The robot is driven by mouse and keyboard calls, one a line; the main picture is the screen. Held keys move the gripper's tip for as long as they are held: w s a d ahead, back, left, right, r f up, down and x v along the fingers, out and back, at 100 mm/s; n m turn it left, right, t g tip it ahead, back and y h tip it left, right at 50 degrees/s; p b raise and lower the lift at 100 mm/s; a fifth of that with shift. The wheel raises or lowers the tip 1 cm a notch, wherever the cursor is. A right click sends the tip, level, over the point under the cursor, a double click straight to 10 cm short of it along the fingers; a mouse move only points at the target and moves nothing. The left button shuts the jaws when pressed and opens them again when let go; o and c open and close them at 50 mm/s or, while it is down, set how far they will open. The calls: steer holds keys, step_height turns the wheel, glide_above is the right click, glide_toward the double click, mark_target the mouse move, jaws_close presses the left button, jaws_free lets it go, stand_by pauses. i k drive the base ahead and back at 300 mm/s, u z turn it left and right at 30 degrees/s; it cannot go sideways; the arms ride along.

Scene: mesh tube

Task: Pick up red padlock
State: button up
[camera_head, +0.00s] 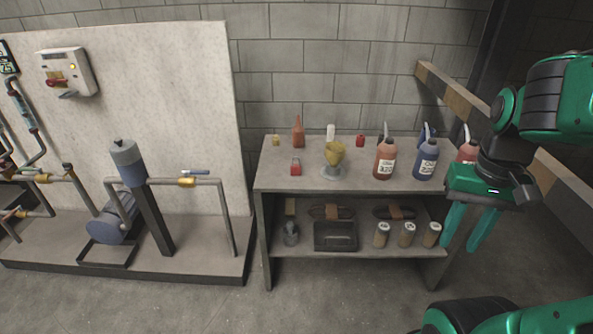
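Two small red items stand on the top of the grey shelf unit (262,184). One red item (296,167) is near the front left edge, and the other red item (360,141) is at the back, right of the middle. Either could be the red padlock; they are too small to tell. My gripper (462,245) hangs at the right, in front of the shelf's right end in the picture. Its two green fingers point down and are apart, with nothing between them. It is clear of both red items.
A yellow cup-like object (334,153) stands between the red items. Red and blue bottles (426,160) crowd the right of the top. A small yellow item (276,141) and a red-brown bottle (298,131) stand at back left. The lower shelf holds jars (406,235) and a dark box (335,237).

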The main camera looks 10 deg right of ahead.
mark_target(295, 169)
steer(key=u, duration=2.3)
steer(key=i, duration=1)
steer(key=z, duration=2.8)
